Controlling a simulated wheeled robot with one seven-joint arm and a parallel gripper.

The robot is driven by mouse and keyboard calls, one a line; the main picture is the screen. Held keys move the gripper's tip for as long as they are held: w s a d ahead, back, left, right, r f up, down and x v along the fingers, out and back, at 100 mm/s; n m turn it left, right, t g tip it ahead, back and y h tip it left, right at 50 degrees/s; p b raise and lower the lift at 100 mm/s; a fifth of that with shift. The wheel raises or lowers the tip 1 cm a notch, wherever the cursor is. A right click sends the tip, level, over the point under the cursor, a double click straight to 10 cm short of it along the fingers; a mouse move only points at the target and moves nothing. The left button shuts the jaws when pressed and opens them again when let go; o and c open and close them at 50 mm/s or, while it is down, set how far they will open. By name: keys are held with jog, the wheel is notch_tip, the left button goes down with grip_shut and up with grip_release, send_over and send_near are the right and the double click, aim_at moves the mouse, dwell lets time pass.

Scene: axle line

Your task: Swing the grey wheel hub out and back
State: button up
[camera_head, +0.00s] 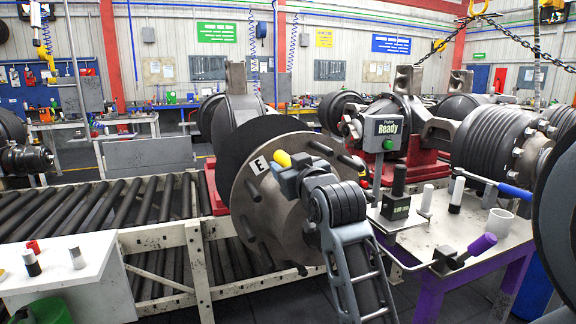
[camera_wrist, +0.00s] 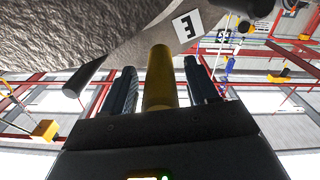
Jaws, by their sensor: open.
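My gripper (camera_head: 293,168) is open at the peg, in front of the hub. In the wrist view, the yellow peg (camera_wrist: 160,80) stands between my two dark fingers, with a gap showing on each side. The grey hub surface (camera_wrist: 85,40) fills the upper left there. My arm hides the hub's right and lower face in the head view.
A roller conveyor (camera_head: 90,215) runs behind and left of the hub. A purple-legged table (camera_head: 450,232) at right holds a Ready sign (camera_head: 387,135), a white cup (camera_head: 497,222) and tools. A white bench (camera_head: 75,285) stands at front left. A chain (camera_head: 525,45) hangs at upper right.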

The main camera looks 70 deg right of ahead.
jog(key=shift+w+d, duration=0.4)
jog(key=shift+d, duration=0.05)
grip_shut()
dwell(0.3)
jog(key=shift+f, duration=0.1)
